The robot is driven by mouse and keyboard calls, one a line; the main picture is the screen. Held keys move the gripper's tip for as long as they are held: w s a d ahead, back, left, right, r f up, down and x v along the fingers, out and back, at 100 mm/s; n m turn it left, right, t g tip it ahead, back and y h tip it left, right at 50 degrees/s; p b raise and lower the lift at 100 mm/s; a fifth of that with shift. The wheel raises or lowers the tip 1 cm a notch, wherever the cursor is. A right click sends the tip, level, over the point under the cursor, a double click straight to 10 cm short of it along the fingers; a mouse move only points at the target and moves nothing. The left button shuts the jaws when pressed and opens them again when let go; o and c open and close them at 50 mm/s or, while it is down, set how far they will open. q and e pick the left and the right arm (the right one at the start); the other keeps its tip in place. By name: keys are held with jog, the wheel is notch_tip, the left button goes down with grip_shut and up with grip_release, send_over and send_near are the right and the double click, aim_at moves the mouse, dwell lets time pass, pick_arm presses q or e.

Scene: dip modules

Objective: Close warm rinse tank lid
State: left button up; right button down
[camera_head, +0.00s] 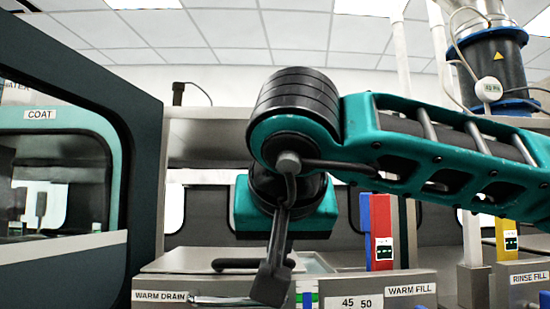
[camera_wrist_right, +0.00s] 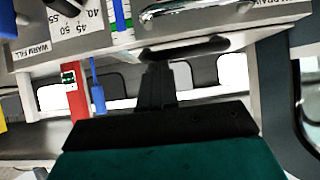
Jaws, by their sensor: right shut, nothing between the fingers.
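The warm rinse tank lid (camera_head: 190,260) is a flat grey panel on the tank between the warm drain and warm fill labels. Its black bar handle (camera_head: 232,265) runs along the front. A pale bluish strip to its right may be an opening, but my arm hides much of it. My right gripper (camera_head: 268,288) points down in front of the lid and handle, its fingers together and empty. In the right wrist view, its fingers (camera_wrist_right: 156,72) end by a black bar, likely the handle (camera_wrist_right: 205,46); contact cannot be told. My left gripper is not in view.
A dark-framed coat cabinet (camera_head: 140,150) stands at the left. A red post (camera_head: 381,225) and a blue post (camera_head: 365,225) stand right of my gripper, with a yellow post (camera_head: 505,238) farther right. A chrome handle (camera_wrist_right: 185,9) is on the tank front.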

jog(key=shift+s+f, duration=0.1)
jog(key=shift+f, duration=0.2)
dwell(0.4)
